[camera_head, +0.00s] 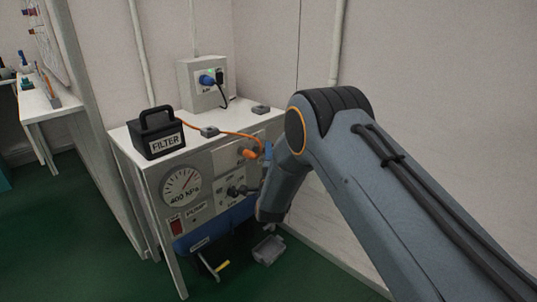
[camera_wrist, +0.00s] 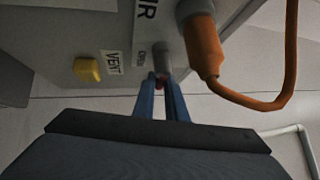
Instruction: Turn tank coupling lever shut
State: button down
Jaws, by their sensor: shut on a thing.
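In the wrist view my gripper (camera_wrist: 160,82) has two blue fingers close together. An orange connector (camera_wrist: 204,48) with an orange hose is just to the right. How far the lever is turned cannot be told. In the head view my arm covers most of the gripper, beside the pump panel (camera_head: 222,178).
A yellow knob (camera_wrist: 87,69) by a VENT label is left of my fingers. In the head view, a black FILTER box (camera_head: 158,135) and a grey socket box (camera_head: 203,82) stand on the white bench (camera_head: 185,158). A blue tank (camera_head: 212,232) is below. A wall is close on the right.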

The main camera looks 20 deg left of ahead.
jog(key=shift+s+a+r+n+g+y+b, duration=0.15)
jog(key=shift+s+r+n+g+y+b, duration=0.2)
jog(key=shift+n+g+y+b, duration=3.2)
jog(key=shift+s+a+r+n+g+y+p, duration=0.2)
jog(key=shift+n+g+y, duration=0.7)
jog(key=shift+n+y, duration=3.55)
jog(key=shift+s+a+r+n+g+y+b, duration=0.1)
jog(key=shift+s+r+n+g+y+b, duration=0.95)
jog(key=shift+n, duration=5.65)
jog(key=g, duration=0.1)
jog(key=w+f+g+b, duration=0.1)
jog(key=g, duration=0.1)
jog(key=shift+w+n+y, duration=0.1)
jog(key=shift+n+y, duration=0.15)
jog(key=shift+n, duration=0.15)
jog(key=c, duration=1.8)
grip_release()
jog(key=p+v, duration=0.1)
jog(key=v, duration=0.6)
jog(key=shift+d+f, duration=0.25)
jog(key=shift+d, duration=0.1)
